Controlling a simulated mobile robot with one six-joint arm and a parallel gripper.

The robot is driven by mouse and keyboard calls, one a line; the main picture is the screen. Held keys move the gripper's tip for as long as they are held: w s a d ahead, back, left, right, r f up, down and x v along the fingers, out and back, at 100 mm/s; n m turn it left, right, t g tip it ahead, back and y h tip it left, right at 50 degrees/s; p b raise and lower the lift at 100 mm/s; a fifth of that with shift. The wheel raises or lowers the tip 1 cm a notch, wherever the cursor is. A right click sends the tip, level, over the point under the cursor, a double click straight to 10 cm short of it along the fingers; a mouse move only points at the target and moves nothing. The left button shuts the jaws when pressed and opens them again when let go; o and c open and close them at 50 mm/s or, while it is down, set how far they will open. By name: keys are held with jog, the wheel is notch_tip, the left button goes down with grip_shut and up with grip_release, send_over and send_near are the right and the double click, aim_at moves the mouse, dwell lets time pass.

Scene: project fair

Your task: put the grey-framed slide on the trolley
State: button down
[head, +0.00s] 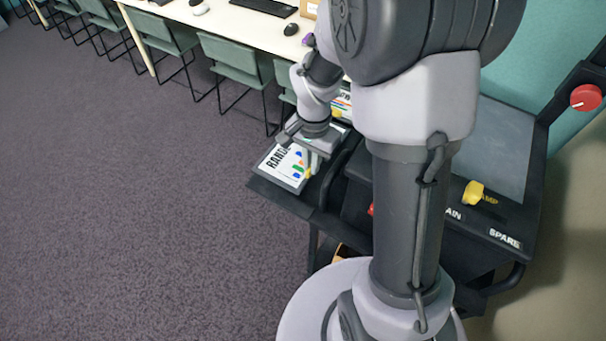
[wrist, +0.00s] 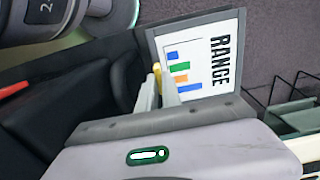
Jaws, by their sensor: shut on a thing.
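The grey-framed slide (head: 268,172), a white panel with the word RANGE and coloured bars, lies flat over a black side shelf (head: 320,219) in the head view. I cannot tell whether it rests on the shelf or is just above it. It also shows in the wrist view (wrist: 221,84). My gripper (head: 310,168) is at the slide's right side, pointing down. In the wrist view its fingers (wrist: 162,90) are shut at the slide's edge, around a small yellow part that they mostly hide.
A black console (head: 520,262) with a yellow knob (head: 473,193) and labels, one reading SPARE, stands right of the shelf. A second colourful panel (head: 342,107) lies behind my gripper. Green chairs (head: 238,62) line a pale table. The carpet at left is clear.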

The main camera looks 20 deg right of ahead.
aim_at(311, 176)
notch_tip(311, 176, down, 5)
jog(key=shift+b, duration=0.9)
jog(key=shift+f, duration=0.2)
jog(key=c, duration=1.5)
grip_release()
jog(key=shift+c, duration=0.2)
